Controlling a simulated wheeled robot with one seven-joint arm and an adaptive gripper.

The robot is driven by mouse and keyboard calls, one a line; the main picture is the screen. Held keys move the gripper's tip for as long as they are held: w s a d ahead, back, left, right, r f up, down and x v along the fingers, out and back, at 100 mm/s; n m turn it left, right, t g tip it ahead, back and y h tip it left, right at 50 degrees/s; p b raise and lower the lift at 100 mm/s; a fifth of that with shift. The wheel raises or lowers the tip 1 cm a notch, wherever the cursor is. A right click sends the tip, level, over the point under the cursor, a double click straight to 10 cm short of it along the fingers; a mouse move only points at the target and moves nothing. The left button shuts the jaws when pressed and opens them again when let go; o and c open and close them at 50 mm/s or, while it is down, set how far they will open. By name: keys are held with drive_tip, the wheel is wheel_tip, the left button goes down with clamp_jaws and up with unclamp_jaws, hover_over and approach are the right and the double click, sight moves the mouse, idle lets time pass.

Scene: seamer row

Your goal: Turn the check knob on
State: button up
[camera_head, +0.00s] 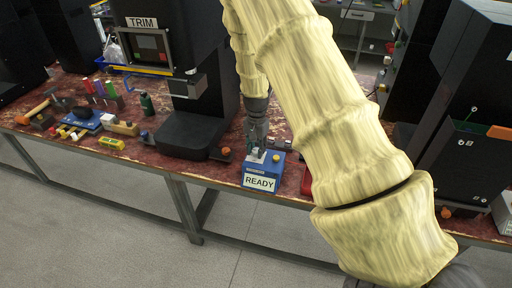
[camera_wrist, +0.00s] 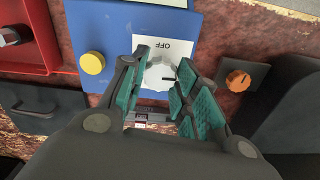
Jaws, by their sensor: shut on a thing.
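The check knob (camera_wrist: 158,74) is white, with a dark pointer mark towards the right of the wrist view. It sits on a white plate (camera_wrist: 165,42) that bears the word OFF, upside down in that view. The plate is on a blue box (camera_wrist: 110,22), which also shows in the head view (camera_head: 264,172) with a READY label (camera_head: 259,182) on its front. My gripper (camera_wrist: 162,80) has its teal pads on either side of the knob and is shut on it. In the head view my gripper (camera_head: 257,152) comes down onto the box top and hides the knob.
A yellow button (camera_wrist: 92,63) is on the blue box. An orange knob (camera_wrist: 238,80) on a dark base stands beside it. A red tray (camera_wrist: 38,45) lies on the other side. The black TRIM machine (camera_head: 190,135) and several tools stand left along the worn red bench.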

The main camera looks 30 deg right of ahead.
sight(256, 150)
drive_tip(key=shift+d+m, duration=0.1)
drive_tip(key=shift+m, duration=0.2)
drive_tip(key=shift+r, duration=0.1)
drive_tip(key=o, duration=1)
drive_tip(key=shift+c, duration=0.2)
drive_tip(key=shift+o, duration=0.3)
wheel_tip(256, 150, up, 10)
drive_tip(key=shift+w+r, duration=0.15)
drive_tip(key=shift+r, duration=0.75)
